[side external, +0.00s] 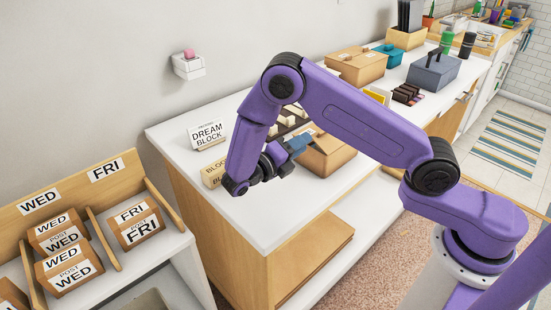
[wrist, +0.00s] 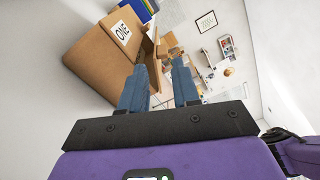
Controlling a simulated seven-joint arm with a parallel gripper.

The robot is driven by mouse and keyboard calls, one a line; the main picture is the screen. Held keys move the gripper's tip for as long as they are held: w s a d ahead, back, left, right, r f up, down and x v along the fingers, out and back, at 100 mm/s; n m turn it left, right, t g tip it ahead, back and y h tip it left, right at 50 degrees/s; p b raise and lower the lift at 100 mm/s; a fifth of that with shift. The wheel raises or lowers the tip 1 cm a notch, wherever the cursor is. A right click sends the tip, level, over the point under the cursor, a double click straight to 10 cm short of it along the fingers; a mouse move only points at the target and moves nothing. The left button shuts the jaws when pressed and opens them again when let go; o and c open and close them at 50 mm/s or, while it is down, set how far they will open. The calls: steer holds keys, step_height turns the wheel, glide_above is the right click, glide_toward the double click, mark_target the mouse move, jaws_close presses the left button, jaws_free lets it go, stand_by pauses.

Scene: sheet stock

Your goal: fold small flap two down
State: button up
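An open cardboard box (side external: 330,158) stands on the white counter, partly hidden behind my arm in the side view. In the wrist view the box (wrist: 92,68) fills the upper left, tilted in the picture. A flap labelled ONE (wrist: 122,30) lies at its top. No label TWO is readable, so I cannot tell for sure which panel is flap two. My gripper (side external: 292,150) is at the left side of the box, just above the counter. In the wrist view its two blue fingers (wrist: 158,72) are apart, with nothing clearly held between them. Whether they touch the box is unclear.
A DREAM BLOCK sign (side external: 207,133) and a kraft block (side external: 213,174) stand left of the gripper. Small dark-and-cream blocks (side external: 287,122) sit behind it. A closed box (side external: 356,66) and a grey toolbox (side external: 433,74) are farther back. The counter's front left (side external: 262,222) is clear.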

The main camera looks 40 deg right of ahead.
steer(key=a, duration=0.8)
steer(key=shift+a, duration=0.3)
steer(key=shift+o, duration=0.3)
steer(key=m+g+y, duration=0.2)
steer(key=m+y, duration=0.2)
steer(key=y, duration=0.1)
glide_toward(324, 139)
steer(key=v, duration=0.3)
steer(key=s+d+r+m+t+y, duration=0.7)
steer(key=s+d+r+m+y, duration=0.25)
steer(key=d+r+y, duration=0.35)
steer(key=x, duration=1.1)
steer(key=a+x, duration=0.1)
steer(key=x, duration=0.4)
steer(key=shift+w+a, duration=0.1)
steer(key=shift+w, duration=0.3)
jaws_close()
